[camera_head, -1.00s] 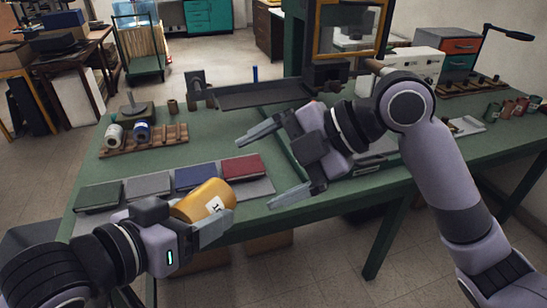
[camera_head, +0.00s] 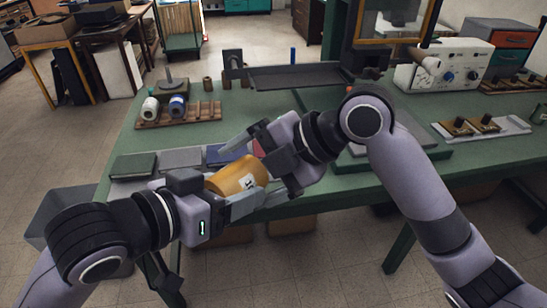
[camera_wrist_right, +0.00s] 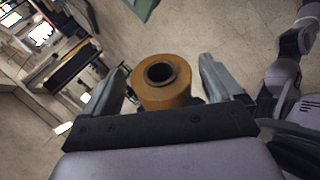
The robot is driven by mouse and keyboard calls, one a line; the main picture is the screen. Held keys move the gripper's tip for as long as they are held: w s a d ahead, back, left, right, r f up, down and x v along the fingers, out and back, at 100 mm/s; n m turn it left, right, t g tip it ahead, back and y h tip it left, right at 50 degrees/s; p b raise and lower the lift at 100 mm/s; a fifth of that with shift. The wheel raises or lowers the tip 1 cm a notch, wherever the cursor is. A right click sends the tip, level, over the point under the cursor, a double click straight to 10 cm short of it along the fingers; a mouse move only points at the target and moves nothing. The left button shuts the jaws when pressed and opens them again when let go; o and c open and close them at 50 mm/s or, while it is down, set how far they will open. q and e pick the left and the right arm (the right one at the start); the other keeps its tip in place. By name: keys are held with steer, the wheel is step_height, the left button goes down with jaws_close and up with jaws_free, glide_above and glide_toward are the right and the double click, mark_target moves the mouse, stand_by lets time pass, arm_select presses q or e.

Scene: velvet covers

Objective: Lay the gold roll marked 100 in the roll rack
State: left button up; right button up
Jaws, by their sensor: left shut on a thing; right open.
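The gold roll (camera_head: 230,178) carries a white label on its side, only partly readable. My left gripper (camera_head: 250,196) is shut on it and holds it in the air at the table's front edge. My right gripper (camera_head: 246,174) is open at the roll's right end. In the right wrist view the roll (camera_wrist_right: 161,92) shows end-on, with a dark hollow core, between the open fingers of my right gripper (camera_wrist_right: 162,70). The wooden roll rack (camera_head: 207,111) stands at the table's back left. A white roll (camera_head: 150,108) and a blue roll (camera_head: 177,106) lie in its left part.
Several cloth-covered books, including a green one (camera_head: 133,165) and a grey one (camera_head: 181,159), lie in a row behind the left gripper. A black tray (camera_head: 300,76) and a white box with knobs (camera_head: 445,66) stand farther back. Green tabletop (camera_head: 215,135) is clear before the rack.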

steer(key=shift+w+a+f, duration=0.1)
steer(key=shift+a+f, duration=0.3)
steer(key=shift+a, duration=0.05)
steer(key=c, duration=1.1)
arm_select(q)
steer(key=o, duration=1.2)
arm_select(e)
steer(key=shift+c, duration=0.2)
arm_select(q)
steer(key=shift+f, duration=0.1)
